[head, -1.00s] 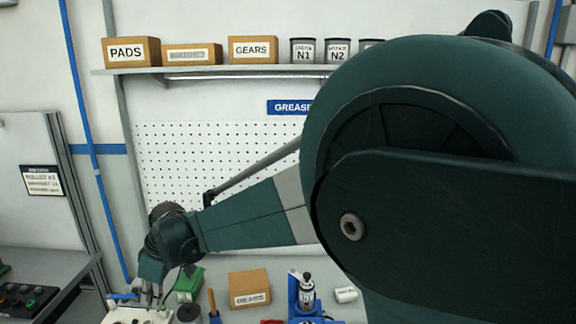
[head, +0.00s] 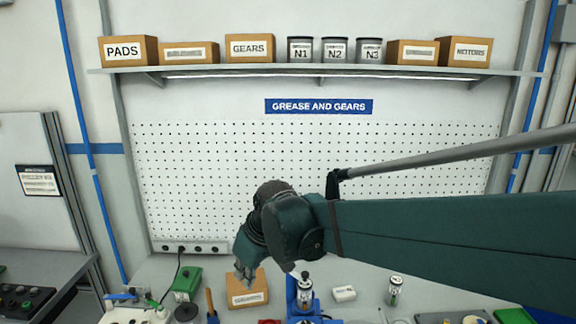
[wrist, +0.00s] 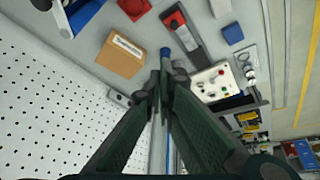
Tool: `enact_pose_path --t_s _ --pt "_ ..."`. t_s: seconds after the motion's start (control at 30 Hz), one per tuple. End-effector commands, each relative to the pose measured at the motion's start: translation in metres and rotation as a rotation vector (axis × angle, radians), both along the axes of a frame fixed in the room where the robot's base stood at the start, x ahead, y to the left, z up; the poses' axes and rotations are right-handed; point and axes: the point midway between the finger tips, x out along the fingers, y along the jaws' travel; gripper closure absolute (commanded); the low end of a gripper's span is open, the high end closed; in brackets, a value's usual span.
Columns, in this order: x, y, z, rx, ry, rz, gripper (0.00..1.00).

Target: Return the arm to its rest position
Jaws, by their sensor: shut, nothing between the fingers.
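My gripper (head: 244,274) shows in the head view at the end of my dark green arm, in front of the cardboard box on the bench. It points down and its fingers are close together. In the wrist view my gripper (wrist: 166,75) has its two dark green fingers meeting at the tips, shut, with nothing held between them. The cardboard box (head: 246,294) stands on the bench just below and behind the fingers in the head view. It also shows in the wrist view (wrist: 121,58), to the left of the fingertips.
A pegboard (head: 220,195) stands behind. Above it a shelf (head: 330,72) carries boxes and grease cans.

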Motion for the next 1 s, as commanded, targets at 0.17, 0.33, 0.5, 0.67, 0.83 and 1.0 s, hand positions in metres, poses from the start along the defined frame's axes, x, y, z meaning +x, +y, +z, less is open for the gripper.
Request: enact_pose_path --t_s 0.17,0.33,0.5,0.67,0.83,1.0 --pt "-0.013 -0.049 0.007 0.013 -0.012 -0.104 1.0" --pt "-0.028 -0.09 0.011 0.024 -0.026 -0.201 1.0" --pt "-0.045 -0.13 0.013 0.037 -0.04 -0.297 1.0" --pt "-0.063 -0.166 0.012 0.049 -0.054 -0.386 1.0" --pt "-0.083 -0.201 0.009 0.065 -0.07 -0.481 1.0" --pt "-0.105 -0.234 0.003 0.079 -0.088 -0.573 1.0"
